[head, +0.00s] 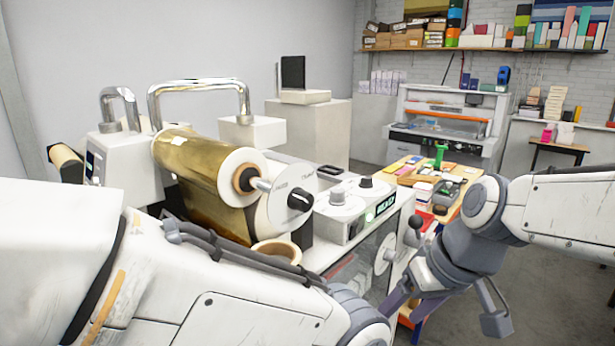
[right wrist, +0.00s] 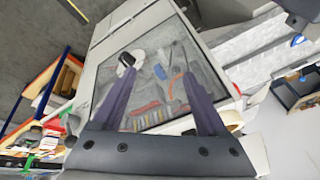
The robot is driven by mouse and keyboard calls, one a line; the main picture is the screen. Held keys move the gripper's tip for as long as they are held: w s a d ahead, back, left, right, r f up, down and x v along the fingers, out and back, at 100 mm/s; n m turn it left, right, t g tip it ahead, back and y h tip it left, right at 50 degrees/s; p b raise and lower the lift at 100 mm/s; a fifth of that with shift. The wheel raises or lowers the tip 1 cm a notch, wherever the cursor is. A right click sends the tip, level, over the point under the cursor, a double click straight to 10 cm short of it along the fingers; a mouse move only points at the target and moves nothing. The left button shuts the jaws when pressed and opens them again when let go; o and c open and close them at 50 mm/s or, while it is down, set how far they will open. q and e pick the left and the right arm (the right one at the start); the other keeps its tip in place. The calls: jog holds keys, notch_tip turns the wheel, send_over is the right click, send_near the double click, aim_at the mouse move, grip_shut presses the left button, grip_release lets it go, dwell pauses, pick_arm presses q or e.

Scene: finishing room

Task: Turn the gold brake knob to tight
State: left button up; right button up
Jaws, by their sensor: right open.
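The gold foil roll (head: 200,175) is mounted on the machine at the left of the head view. At its near end is a white dial disc with printed marks and a black knob (head: 299,200), which I take to be the gold brake knob. The marks are too small to read. My right gripper (head: 440,305) is open and empty, low and well to the right of the knob, apart from it. In the right wrist view its two purple fingers (right wrist: 160,88) are spread before a clear cabinet panel (right wrist: 150,110). The knob is not recognisable there. My left gripper is out of view.
A control box (head: 345,212) with two knobs and a lit display stands right of the dial. A crank wheel (head: 385,254) with a black ball handle projects near my right gripper. My left arm crosses the foreground. A cluttered table (head: 462,200) stands behind my right arm.

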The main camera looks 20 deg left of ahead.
jog(key=w+a+r+y, duration=0.1)
jog(key=w+a+r, duration=0.1)
jog(key=w+r, duration=0.4)
jog(key=n+y+p, duration=0.2)
jog(key=n+y, duration=0.2)
jog(key=n, duration=0.2)
send_near(309, 198)
jog(key=p+x, duration=0.2)
jog(key=x, duration=0.6)
jog(key=shift+a, duration=0.1)
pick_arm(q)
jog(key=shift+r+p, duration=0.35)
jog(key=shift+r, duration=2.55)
pick_arm(e)
jog(key=shift+w+a+f, duration=0.1)
jog(key=shift+a+f, duration=0.35)
jog(key=shift+f, duration=0.1)
grip_shut()
